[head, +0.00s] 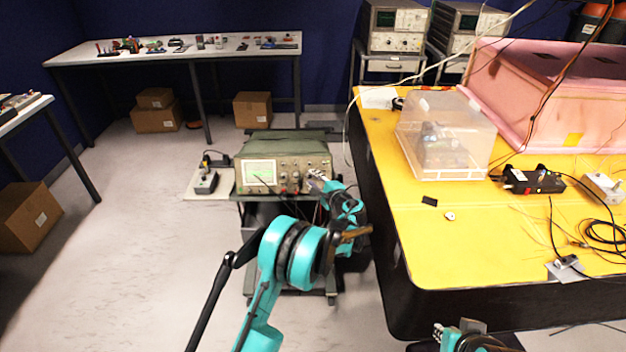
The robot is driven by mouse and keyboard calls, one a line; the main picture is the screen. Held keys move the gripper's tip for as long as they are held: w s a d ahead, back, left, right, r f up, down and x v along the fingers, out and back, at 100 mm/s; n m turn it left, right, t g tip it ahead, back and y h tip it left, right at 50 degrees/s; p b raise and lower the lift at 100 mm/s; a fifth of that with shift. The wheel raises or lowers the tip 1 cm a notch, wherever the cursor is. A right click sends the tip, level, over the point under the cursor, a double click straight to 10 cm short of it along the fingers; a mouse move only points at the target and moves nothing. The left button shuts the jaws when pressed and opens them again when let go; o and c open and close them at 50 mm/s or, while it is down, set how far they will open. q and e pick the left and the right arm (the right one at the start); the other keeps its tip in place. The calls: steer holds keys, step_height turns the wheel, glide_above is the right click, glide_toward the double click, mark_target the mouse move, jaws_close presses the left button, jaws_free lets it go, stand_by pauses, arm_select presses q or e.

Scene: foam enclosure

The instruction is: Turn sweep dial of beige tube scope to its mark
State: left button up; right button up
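The tube scope (282,146), with a greenish top and a beige front, stands on a cart in the middle of the head view. Its lit screen (260,172) is on the left of the front panel, with knobs to the right. My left gripper (318,182) is at the right part of that panel, with its fingertips touching or very close to it. The gripper and wrist cover some of the controls there, so the sweep dial and its mark cannot be made out. Whether the fingers are closed on a knob is too small to tell. Part of my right arm shows at the bottom right edge.
A yellow-topped table (400,230) stands close on the right, holding a clear plastic box (447,135), a pink foam enclosure (550,95) and cables. More scopes (397,26) stand on carts behind. A small device (206,182) is left of the scope.

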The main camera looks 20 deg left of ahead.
arm_select(q)
steer(key=v, duration=1.1)
steer(key=shift+s, duration=0.15)
steer(key=shift+d, duration=0.1)
steer(key=s+a+r+n+g+h, duration=0.2)
steer(key=s+a+r+n, duration=0.15)
steer(key=s, duration=0.45)
steer(key=s+a+r+n+g+h, duration=0.2)
steer(key=s+a+r+n, duration=0.15)
steer(key=s, duration=0.45)
steer(key=s+d+f+n+h, duration=0.1)
steer(key=s+d+n+h, duration=0.1)
steer(key=s, duration=0.9)
steer(key=s+d+f+n+h, duration=0.1)
steer(key=s+n+h, duration=0.3)
steer(key=s, duration=0.8)
steer(key=shift+s+d+f+h, duration=0.3)
steer(key=shift+d, duration=0.2)
steer(key=shift+a, duration=0.1)
